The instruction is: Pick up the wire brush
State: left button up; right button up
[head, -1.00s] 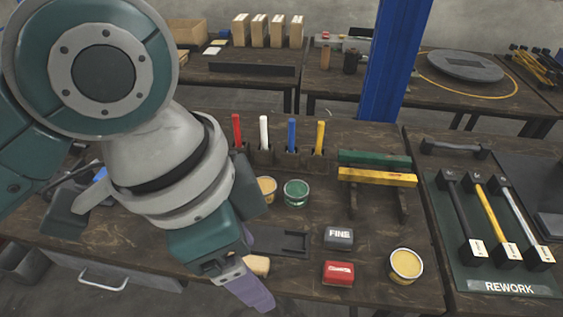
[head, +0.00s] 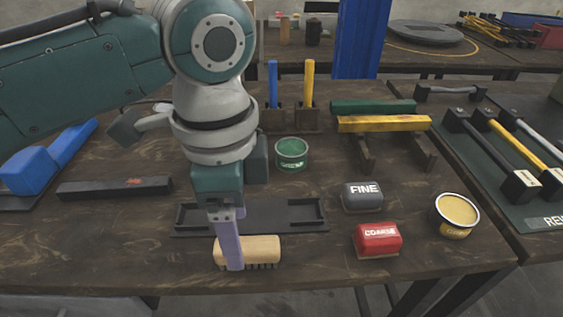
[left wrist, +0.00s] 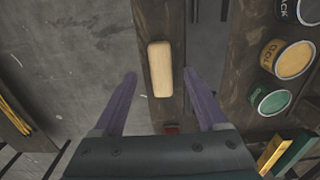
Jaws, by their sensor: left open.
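The wire brush (head: 262,250) has a pale wooden block with dark bristles beneath. It lies on the workbench near the front edge, just in front of a dark shallow tray (head: 290,216). My left gripper (head: 231,262) is above the brush, its purple finger crossing in front of the block's left part and hiding some of it. In the left wrist view the brush's wooden back (left wrist: 160,68) lies lengthwise between the two open, apart fingers of the left gripper (left wrist: 160,74), with nothing held. My right gripper is in neither view.
Right of the brush are a red COARSE block (head: 378,238), a grey FINE block (head: 363,196) and a yellow tin (head: 457,214). A green tin (head: 291,153) stands behind the tray. A dark bar (head: 115,188) lies left. Bare bench lies left of the brush.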

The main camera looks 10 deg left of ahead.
aim_at(248, 253)
pick_arm(q)
notch_tip(248, 253, down, 5)
jog(key=shift+f+b, duration=0.1)
jog(key=shift+b, duration=0.6)
grip_shut()
